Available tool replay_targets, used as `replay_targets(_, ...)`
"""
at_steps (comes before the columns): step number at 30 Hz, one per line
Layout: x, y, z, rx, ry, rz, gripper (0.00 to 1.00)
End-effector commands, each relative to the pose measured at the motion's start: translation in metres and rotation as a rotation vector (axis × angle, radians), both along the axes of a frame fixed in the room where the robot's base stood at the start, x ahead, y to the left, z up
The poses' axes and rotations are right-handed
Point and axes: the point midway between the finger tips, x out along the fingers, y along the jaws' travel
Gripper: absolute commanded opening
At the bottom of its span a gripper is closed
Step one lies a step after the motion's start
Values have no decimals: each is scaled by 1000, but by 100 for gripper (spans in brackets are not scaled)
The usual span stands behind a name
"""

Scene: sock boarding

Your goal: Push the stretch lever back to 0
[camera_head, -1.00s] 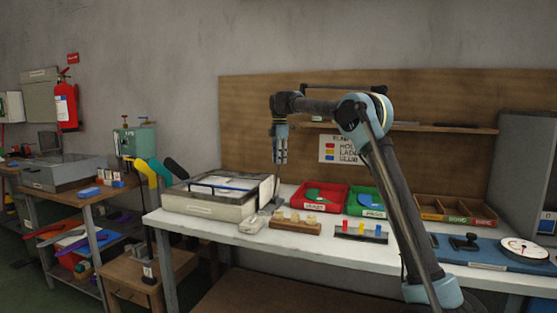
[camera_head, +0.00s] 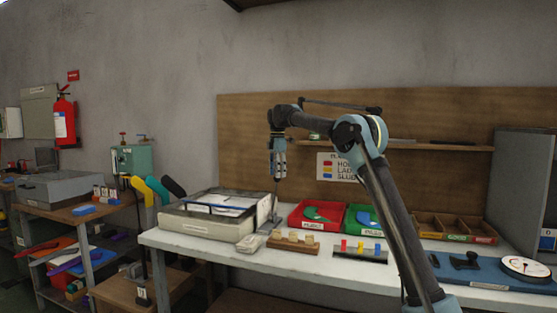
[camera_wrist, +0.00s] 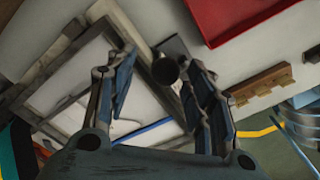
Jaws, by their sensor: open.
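My gripper (camera_head: 279,172) points down over the right end of a framed light-coloured box on the white table. In the wrist view its two fingers (camera_wrist: 160,92) are spread apart with nothing between their pads. A lever with a dark round knob (camera_wrist: 165,70) shows between and beyond the fingertips, apart from them as far as I can see. In the head view a thin upright rod (camera_head: 274,206) stands at the box's right end, just below my gripper. No scale or 0 mark is readable, so I cannot tell the lever's setting.
The framed box (camera_head: 190,222) has a blue bar. Right of it are a wooden peg block (camera_head: 293,246), a red tray (camera_head: 300,224), a green tray (camera_head: 352,215) and a coloured block rack (camera_head: 360,252).

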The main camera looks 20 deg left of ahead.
Motion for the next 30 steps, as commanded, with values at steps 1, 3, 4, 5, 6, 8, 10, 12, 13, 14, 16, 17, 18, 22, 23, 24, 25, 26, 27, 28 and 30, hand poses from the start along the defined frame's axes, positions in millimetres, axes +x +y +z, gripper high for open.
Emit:
replay_targets(1,0,0,8,0,0,0,49)
replay_targets(3,0,0,19,0,0,0,49)
replay_targets(4,0,0,24,0,0,0,49)
replay_targets(5,0,0,29,0,0,0,49)
replay_targets(6,0,-1,35,0,0,0,49)
replay_targets(8,1,0,43,0,0,0,49)
replay_targets(10,1,0,53,0,0,0,49)
replay_targets(12,1,-1,62,1,-1,0,49)
replay_targets(13,1,-1,66,1,-1,0,49)
replay_targets(14,1,-1,69,1,-1,-1,49)
replay_targets(16,2,-1,76,1,-1,-1,49)
replay_targets(17,2,-1,78,1,-1,-1,49)
replay_targets(18,2,-1,81,1,-1,-1,49)
replay_targets(22,2,-1,89,1,-1,-1,49)
replay_targets(23,2,-1,90,1,-1,-1,49)
replay_targets(24,2,-1,91,1,-1,-1,49)
replay_targets(25,2,-1,92,1,-1,-1,49)
replay_targets(26,1,-2,92,1,-1,-1,49)
replay_targets(27,1,-2,93,1,-1,-1,49)
replay_targets(28,1,-2,93,1,-1,-1,49)
replay_targets(30,1,-2,93,1,-1,-1,49)
